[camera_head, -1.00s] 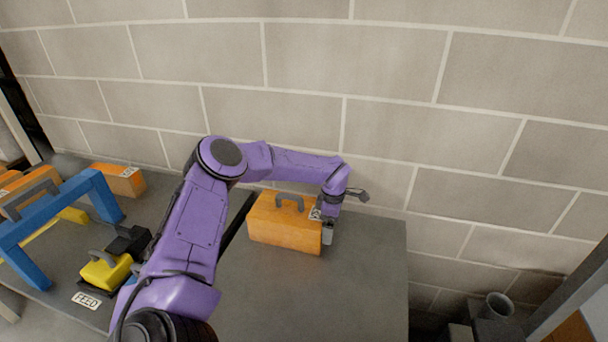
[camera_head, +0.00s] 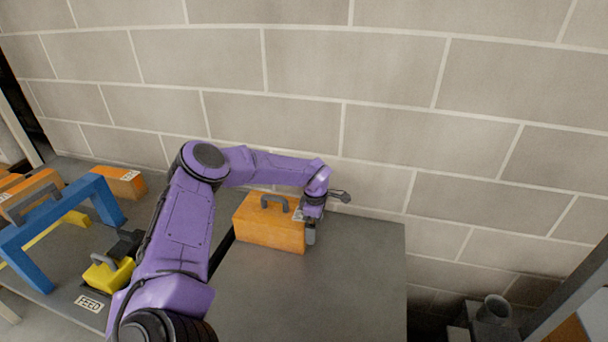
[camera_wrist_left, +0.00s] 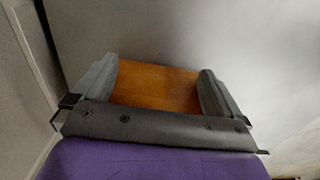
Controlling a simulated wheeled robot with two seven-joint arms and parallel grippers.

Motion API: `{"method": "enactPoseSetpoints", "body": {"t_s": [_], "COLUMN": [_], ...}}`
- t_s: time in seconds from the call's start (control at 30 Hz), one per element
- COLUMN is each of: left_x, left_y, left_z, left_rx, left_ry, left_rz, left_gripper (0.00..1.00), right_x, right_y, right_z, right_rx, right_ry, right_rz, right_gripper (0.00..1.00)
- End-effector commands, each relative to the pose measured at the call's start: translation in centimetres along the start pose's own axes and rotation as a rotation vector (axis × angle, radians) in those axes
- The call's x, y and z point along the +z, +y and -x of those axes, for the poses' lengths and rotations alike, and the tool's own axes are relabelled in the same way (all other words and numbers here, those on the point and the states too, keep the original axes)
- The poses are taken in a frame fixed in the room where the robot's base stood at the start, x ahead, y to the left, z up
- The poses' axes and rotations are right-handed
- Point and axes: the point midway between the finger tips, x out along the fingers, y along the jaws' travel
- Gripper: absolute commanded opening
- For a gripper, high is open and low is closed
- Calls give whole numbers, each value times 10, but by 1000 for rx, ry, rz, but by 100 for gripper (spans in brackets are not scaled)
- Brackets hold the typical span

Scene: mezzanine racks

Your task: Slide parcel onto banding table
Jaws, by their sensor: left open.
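The parcel, an orange box (camera_head: 268,231) with a grey handle on top and a white label, stands upright on the grey table top at the left end of the right-hand surface. My left gripper (camera_head: 310,235) is at its right side, pointing down, with its fingers low. In the left wrist view the gripper (camera_wrist_left: 156,88) is open, and the parcel's orange face (camera_wrist_left: 155,88) shows between the spread fingers. Whether they touch it is unclear. The banding table (camera_head: 66,297), with a FEED label and a blue arch (camera_head: 95,195), lies to the left. My right gripper is out of view.
A dark gap (camera_head: 221,252) separates the two surfaces, partly hidden by my left arm. A yellow tool (camera_head: 108,272) sits beside the FEED label. Other orange boxes (camera_head: 120,183) stand at the far left. A block wall (camera_head: 300,60) runs behind. The right surface's front is clear.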

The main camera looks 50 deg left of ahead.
Motion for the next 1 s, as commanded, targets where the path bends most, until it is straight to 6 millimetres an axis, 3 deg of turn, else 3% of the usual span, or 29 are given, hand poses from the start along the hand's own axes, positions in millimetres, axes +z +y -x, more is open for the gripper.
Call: {"method": "enactPoseSetpoints", "body": {"t_s": [1.0], "left_x": [-52], "left_y": [0], "left_z": [1], "left_rx": [0], "left_ry": [1], "left_rz": [1], "left_gripper": [100], "right_x": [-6], "right_y": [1], "right_z": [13], "right_rx": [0], "right_ry": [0], "right_rz": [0], "right_gripper": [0]}}
